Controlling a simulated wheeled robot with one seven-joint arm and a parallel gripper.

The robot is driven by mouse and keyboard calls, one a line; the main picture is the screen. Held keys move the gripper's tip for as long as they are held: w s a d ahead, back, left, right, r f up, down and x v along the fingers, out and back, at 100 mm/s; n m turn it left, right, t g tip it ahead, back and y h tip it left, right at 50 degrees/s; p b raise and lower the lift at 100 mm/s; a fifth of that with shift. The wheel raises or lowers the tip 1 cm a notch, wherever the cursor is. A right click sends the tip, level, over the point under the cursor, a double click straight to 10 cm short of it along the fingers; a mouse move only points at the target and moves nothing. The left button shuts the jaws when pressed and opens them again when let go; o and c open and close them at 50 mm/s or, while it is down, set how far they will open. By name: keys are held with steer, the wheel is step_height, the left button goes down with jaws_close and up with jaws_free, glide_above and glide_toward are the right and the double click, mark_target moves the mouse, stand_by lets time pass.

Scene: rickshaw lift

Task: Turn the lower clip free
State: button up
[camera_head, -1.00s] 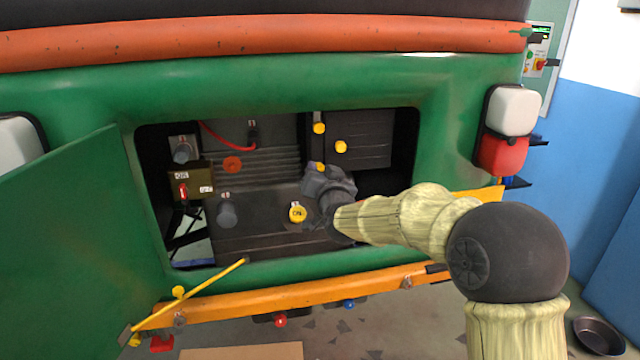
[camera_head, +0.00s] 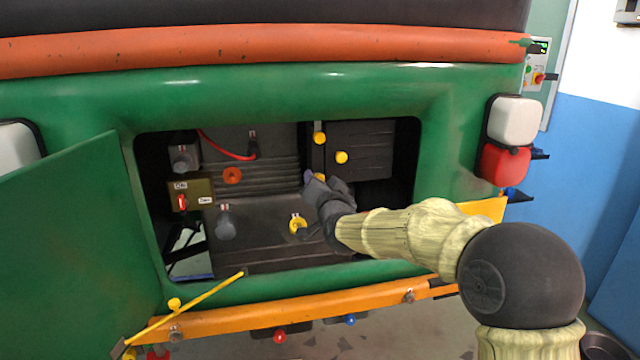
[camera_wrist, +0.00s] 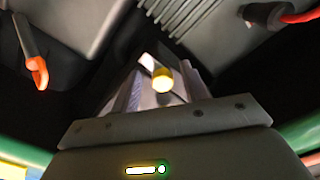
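The lower clip is a yellow knob (camera_head: 320,177) at the lower left of the dark ribbed box inside the open rear bay. My gripper (camera_head: 317,186) is right at it and hides part of it in the head view. In the wrist view a yellow knob (camera_wrist: 163,78) shows between the two pale fingers of my gripper (camera_wrist: 165,84). The fingers are on either side of it. Whether they press on it or stand a little apart, I cannot tell.
A yellow cap (camera_head: 298,224) lies lower left. The green bay frame (camera_head: 270,100) surrounds my arm's reach. The green door (camera_head: 80,230) is open at left.

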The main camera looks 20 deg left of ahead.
steer(key=shift+s+r, duration=0.1)
steer(key=b+v, duration=0.2)
steer(key=v, duration=1.5)
steer(key=shift+s+b, duration=0.15)
steer(key=shift+b, duration=0.2)
steer(key=shift+d, duration=0.1)
steer(key=d+f+g+h, duration=0.3)
steer(key=d+f+h, duration=0.1)
steer(key=d+f, duration=0.55)
steer(key=s+d+f+g+h, duration=0.3)
steer(key=s+d+f+g, duration=0.2)
steer(key=s+d+f, duration=0.35)
steer(key=s+d+f+g+h, duration=0.35)
steer(key=s+d+f, duration=0.25)
steer(key=d+f, duration=0.45)
step_height(320, 180, up, 20)
steer(key=d+g+p, duration=0.1)
steer(key=p, duration=1.7)
steer(key=shift+s+d+n+y, duration=0.25)
steer(key=shift+d+n+y, duration=0.05)
steer(key=shift+d+y, duration=0.15)
